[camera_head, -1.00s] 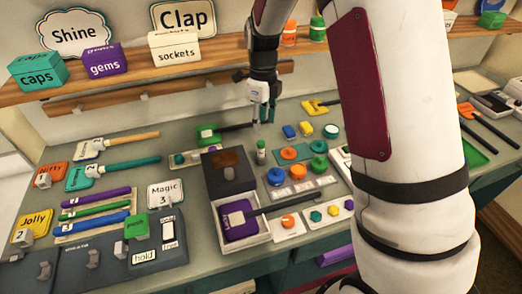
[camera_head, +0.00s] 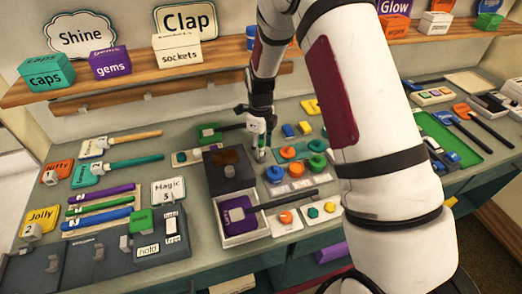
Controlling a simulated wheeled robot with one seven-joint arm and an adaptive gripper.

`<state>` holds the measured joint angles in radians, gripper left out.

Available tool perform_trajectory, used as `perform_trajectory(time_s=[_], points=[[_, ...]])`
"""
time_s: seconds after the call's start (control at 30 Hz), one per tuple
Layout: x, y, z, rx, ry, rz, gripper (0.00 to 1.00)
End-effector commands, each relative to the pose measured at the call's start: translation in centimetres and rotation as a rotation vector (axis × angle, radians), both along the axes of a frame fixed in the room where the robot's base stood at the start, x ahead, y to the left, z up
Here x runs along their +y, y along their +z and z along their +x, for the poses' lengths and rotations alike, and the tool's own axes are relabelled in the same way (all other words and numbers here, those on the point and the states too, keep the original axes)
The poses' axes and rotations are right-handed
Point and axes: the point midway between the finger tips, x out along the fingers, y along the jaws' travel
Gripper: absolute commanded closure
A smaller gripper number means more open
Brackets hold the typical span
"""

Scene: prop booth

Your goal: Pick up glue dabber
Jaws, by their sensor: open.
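My gripper (camera_head: 258,148) points down over the workbench, just right of the dark box with the brown window. Its fingers are low, close to the bench top, at the spot where a small pale bottle with a green cap stands, likely the glue dabber. The bottle is now mostly hidden by the fingers, and I cannot tell whether they touch it. The gripper is open.
The dark box (camera_head: 215,183) stands left of the gripper. Blue, orange and green round pieces (camera_head: 274,174) lie close right. A wooden shelf (camera_head: 130,83) runs behind.

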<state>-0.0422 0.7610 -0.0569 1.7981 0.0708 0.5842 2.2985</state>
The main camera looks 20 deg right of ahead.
Motion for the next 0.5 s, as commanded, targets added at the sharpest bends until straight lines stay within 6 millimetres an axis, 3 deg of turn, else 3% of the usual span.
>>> perform_trajectory(time_s=[0.13,0.33,0.5], points=[[0.0,0.01,0.03,0.0,0.0,0.0,0.55],[0.0,0.02,0.01,0.0,0.0,0.0,0.98],[-0.01,0.03,0.01,0.0,0.0,0.0,1.0]])
